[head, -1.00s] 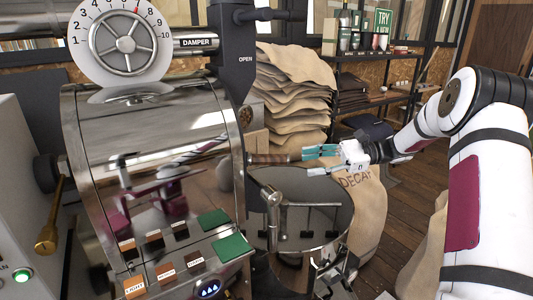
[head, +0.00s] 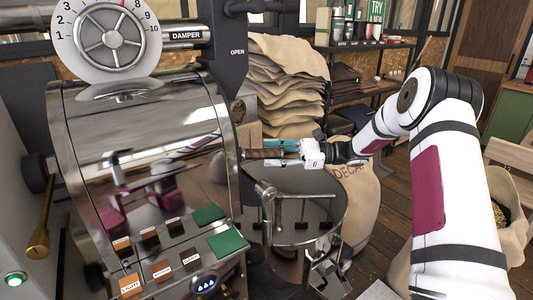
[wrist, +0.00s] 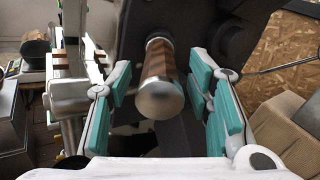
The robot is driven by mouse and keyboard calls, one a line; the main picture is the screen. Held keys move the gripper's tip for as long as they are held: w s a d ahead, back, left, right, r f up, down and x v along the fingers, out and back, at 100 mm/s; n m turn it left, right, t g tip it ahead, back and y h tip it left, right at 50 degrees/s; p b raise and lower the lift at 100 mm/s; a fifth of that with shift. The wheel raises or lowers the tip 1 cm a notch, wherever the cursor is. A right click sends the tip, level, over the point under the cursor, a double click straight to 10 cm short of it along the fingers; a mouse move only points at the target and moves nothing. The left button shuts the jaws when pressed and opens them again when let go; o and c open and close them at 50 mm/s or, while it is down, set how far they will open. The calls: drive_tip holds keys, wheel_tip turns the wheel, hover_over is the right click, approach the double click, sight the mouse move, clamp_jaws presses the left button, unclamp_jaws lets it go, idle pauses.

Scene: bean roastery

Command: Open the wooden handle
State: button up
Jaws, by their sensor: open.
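The wooden handle (wrist: 160,72) is a brown grip with a rounded metal end cap, pointing toward the wrist camera. In the head view the wooden handle (head: 262,153) sticks out to the right from the roaster's front, above the round cooling tray. My gripper (head: 285,148) is at its outer end. In the wrist view my gripper (wrist: 160,102) is open, with one teal-padded finger on each side of the handle and gaps showing on both sides. The handle's far end meets a dark part of the roaster.
The shiny roaster drum (head: 145,140) fills the left. The cooling tray (head: 318,240) with its stirring arms lies below my gripper. Stacked burlap sacks (head: 285,85) stand behind, and a DECAF sack (head: 357,205) stands to the right of the tray. Wooden floor is open at the right.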

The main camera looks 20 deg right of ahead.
drive_tip(key=shift+x, duration=1.15)
clamp_jaws()
drive_tip(key=shift+d, duration=0.35)
drive_tip(key=b+v, duration=0.1)
drive_tip(key=v, duration=0.9)
unclamp_jaws()
drive_tip(key=shift+s+d, duration=0.1)
drive_tip(key=v, duration=1.1)
drive_tip(key=shift+d, duration=0.35)
